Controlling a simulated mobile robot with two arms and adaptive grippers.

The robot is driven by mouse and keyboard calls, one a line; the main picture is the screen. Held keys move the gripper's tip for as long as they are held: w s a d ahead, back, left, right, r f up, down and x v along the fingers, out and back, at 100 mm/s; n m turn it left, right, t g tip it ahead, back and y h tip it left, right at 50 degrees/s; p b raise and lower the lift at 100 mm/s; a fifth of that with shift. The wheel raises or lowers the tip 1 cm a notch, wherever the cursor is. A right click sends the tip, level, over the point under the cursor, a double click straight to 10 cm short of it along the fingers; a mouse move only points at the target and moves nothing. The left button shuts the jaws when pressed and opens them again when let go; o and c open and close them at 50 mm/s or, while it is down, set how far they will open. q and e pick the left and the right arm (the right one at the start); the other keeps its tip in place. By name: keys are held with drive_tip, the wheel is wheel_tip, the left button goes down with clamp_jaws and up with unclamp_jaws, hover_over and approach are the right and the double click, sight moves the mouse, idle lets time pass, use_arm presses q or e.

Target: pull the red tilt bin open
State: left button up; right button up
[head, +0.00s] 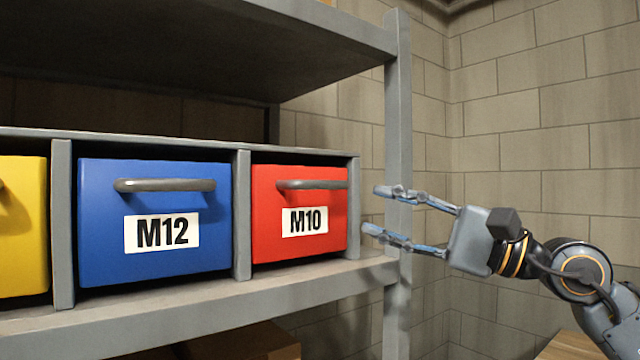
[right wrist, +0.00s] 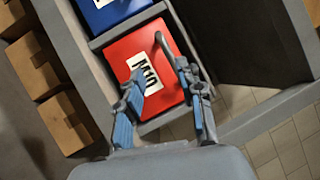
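The red tilt bin (head: 272,240) labelled M10 sits at the right end of the bin row in the head view, with a grey bar handle (head: 311,184) across its upper front. Its front looks flush and closed. My right gripper (head: 370,210) is open and empty, to the right of the bin, with its fingers pointing left towards it. In the right wrist view the red bin (right wrist: 125,48) lies beyond the open fingers (right wrist: 160,80), and the handle (right wrist: 164,46) shows near the right finger. Contact cannot be told there. My left gripper is not in view.
A blue bin (head: 100,215) labelled M12 and a yellow bin (head: 22,240) stand left of the red one. A grey shelf post (head: 398,100) rises behind my right gripper. Cardboard boxes (right wrist: 72,115) sit below the row. The space right of the post is open.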

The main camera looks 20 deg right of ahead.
sight(328, 186)
drive_tip(key=w+a+r+p, duration=0.1)
drive_tip(key=w+a+p, duration=0.1)
drive_tip(key=w, duration=0.1)
drive_tip(key=w+a+r+h+p, duration=0.1)
drive_tip(key=w+a+p, duration=0.1)
drive_tip(key=w+p, duration=0.1)
drive_tip(key=w+a+r+n+h+p, duration=0.1)
drive_tip(key=w+a+r+p, duration=0.1)
drive_tip(key=w, duration=0.1)
drive_tip(key=shift+t+p, duration=0.3)
drive_tip(key=shift+w+a, duration=0.2)
drive_tip(key=shift+a, duration=0.05)
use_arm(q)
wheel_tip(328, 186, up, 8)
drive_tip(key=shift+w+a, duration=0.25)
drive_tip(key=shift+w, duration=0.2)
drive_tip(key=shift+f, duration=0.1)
use_arm(e)
drive_tip(key=shift+c, duration=0.2)
clamp_jaws()
drive_tip(key=shift+f, duration=0.1)
